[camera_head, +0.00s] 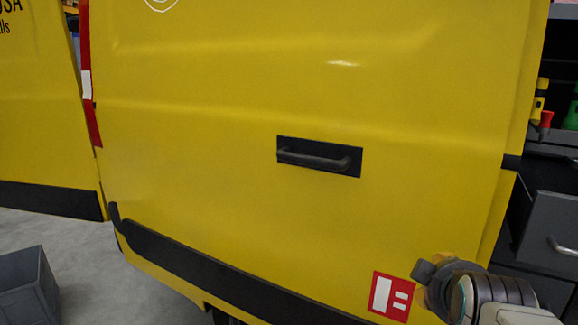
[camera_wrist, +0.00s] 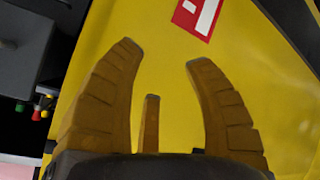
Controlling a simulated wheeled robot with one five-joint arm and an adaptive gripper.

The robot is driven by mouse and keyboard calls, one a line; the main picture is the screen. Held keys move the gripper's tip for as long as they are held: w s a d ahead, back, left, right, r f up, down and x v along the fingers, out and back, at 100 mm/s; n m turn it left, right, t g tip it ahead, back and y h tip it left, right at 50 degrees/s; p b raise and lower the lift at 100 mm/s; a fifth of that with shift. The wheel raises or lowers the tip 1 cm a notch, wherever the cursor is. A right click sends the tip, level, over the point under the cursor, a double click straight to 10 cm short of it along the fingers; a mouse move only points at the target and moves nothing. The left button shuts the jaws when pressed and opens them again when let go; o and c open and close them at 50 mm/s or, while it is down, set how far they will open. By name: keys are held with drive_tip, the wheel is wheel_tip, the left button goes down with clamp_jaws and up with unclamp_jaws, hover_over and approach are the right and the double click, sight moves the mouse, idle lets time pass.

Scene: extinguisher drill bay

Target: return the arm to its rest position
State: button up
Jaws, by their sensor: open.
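My gripper (camera_wrist: 160,58) shows in the wrist view with its ochre fingers spread apart and nothing between them. A yellow panel, like a vehicle door (camera_head: 210,120), lies beyond the fingertips and also fills much of the wrist view (camera_wrist: 125,25). In the head view my arm's end is at the lower right, in front of the door's lower right corner, and its fingers are mostly hidden there. A red and white sign (camera_head: 391,296) on the door is just left of my arm; it also shows in the wrist view (camera_wrist: 198,15).
A black handle (camera_head: 318,158) is in the middle of the door. A dark grey cabinet with a drawer (camera_head: 548,235) stands at the right, close to my arm. A grey bin (camera_head: 30,288) sits on the floor at the lower left. Bare floor (camera_head: 95,270) shows beside it.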

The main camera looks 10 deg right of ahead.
drive_tip(key=s+a+r+m+g+y+p, duration=0.1)
drive_tip(key=s+a+r+g+y+p, duration=0.1)
drive_tip(key=s+a+p, duration=0.4)
drive_tip(key=s+a+r+m+g+y+p, duration=0.1)
drive_tip(key=s+a+r+g+y+p, duration=0.1)
drive_tip(key=s+a+p, duration=0.4)
drive_tip(key=a+g+y+p, duration=0.1)
drive_tip(key=a+g+p, duration=0.1)
drive_tip(key=a, duration=0.2)
drive_tip(key=shift+s+r, duration=0.3)
drive_tip(key=shift+r, duration=0.05)
